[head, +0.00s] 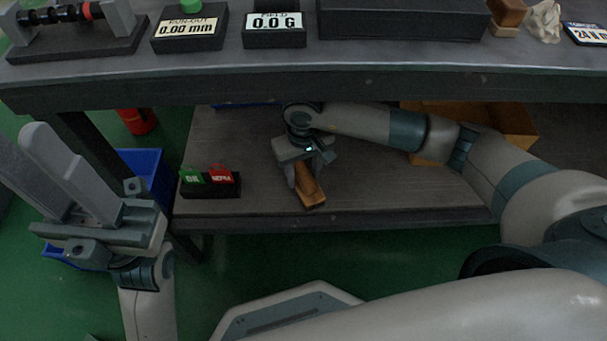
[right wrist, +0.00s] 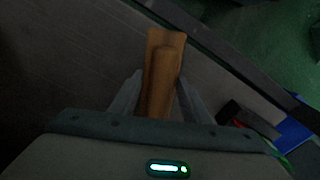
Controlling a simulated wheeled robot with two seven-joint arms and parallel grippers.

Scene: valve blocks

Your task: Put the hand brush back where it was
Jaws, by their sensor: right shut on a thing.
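The hand brush (head: 309,187), a brown wooden piece, is between the fingers of my right gripper (head: 305,180) over the lower shelf. Its near end points to the shelf's front edge. In the right wrist view the brush (right wrist: 162,70) runs away from between the two fingers of the right gripper (right wrist: 157,95), which is shut on it. I cannot tell whether the brush touches the shelf; its bristles are not visible. My left gripper (head: 55,175) is at the left, away from the brush, with its fingers pointing up and left; their gap is unclear.
The lower shelf (head: 390,190) has free room right of the brush. A green and red label block (head: 210,184) stands left of it. An orange-brown bin (head: 515,120) is at the back right. The tabletop edge (head: 300,85) overhangs the shelf. A blue bin (head: 148,172) is at left.

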